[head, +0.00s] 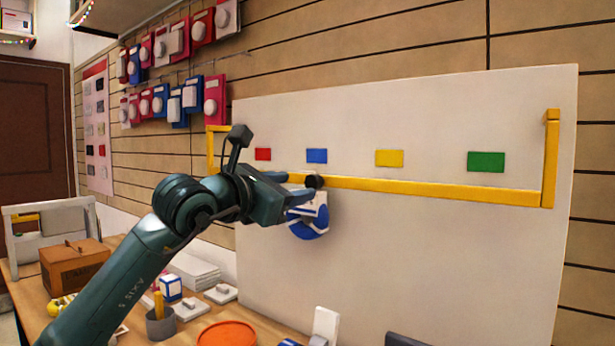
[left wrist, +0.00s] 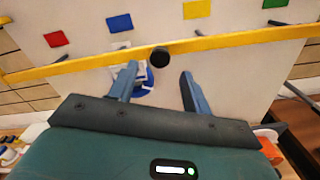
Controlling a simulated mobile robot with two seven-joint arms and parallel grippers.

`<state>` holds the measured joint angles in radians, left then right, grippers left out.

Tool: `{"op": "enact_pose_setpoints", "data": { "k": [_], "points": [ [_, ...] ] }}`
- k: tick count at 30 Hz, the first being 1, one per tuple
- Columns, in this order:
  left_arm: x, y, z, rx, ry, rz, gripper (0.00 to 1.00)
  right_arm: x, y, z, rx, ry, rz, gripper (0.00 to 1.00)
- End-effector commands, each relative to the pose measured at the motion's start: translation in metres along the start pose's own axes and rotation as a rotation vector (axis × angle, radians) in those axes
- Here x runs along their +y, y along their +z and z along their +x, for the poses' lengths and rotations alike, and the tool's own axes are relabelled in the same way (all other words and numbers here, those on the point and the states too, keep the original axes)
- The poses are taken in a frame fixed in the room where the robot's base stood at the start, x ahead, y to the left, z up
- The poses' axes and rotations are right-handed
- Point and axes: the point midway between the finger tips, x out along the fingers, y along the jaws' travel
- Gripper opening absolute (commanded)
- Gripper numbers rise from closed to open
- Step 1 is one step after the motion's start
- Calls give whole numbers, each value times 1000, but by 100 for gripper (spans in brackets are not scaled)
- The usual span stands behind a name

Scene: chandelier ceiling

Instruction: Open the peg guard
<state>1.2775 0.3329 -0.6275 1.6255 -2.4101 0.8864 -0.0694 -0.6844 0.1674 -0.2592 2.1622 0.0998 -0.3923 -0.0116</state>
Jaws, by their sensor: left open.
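The peg guard is a yellow bar frame (head: 440,187) across a white upright board (head: 420,260), with a yellow side arm at each end. Its long bar runs below the coloured patches and also crosses the left wrist view (left wrist: 225,40). A black round knob (head: 315,181) sits on the bar and shows in the left wrist view (left wrist: 160,57). My left gripper (head: 299,186) is open and empty at the knob. In the left wrist view its fingertips (left wrist: 158,70) lie either side of the knob, slightly short of it; contact cannot be told. My right gripper is out of view.
A blue-and-white round item (head: 309,218) hangs just below the bar behind my gripper. Red, blue, yellow and green patches mark the board. The wooden bench (head: 270,312) below holds a brown box (head: 72,267), an orange dish (head: 227,334) and small items. The board's right half is clear.

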Motion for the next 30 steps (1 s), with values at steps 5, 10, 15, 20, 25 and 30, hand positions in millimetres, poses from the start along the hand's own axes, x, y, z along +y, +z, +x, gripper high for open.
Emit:
{"op": "enact_pose_setpoints", "data": {
  "k": [5,10,15,20,25,30],
  "points": [
    [1,3,32,0,-1,-2,49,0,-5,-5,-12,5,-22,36],
    [0,2,47,-2,-1,-2,49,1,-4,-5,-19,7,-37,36],
    [0,0,51,-1,-1,0,49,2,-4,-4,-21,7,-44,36],
    [0,0,51,-2,-1,0,49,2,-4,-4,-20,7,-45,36],
    [0,0,50,-2,-1,-1,37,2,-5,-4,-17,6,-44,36],
    [0,0,50,-2,-1,-1,23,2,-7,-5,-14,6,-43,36]
  ]
}}
